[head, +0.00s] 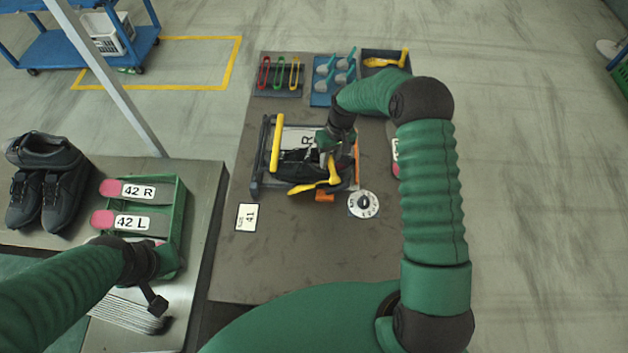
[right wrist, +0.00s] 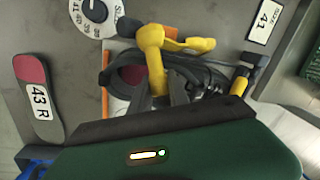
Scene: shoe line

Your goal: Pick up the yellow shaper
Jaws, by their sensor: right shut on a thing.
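The yellow shaper (head: 320,186) is at the near side of a clamping frame (head: 254,178), beside a dark shoe (head: 292,168). My right gripper (head: 329,158) reaches down from above and is shut on it. In the right wrist view the yellow shaper (right wrist: 154,60) stands between the two dark fingers (right wrist: 161,92), with its curved end spreading right. I cannot tell if it touches the shoe. My left gripper (head: 151,292) is low at the left by the green crate, and its jaws are not clear.
A round dial (head: 363,204) and a "41" card (head: 246,217) lie near the frame. The table's front is clear.

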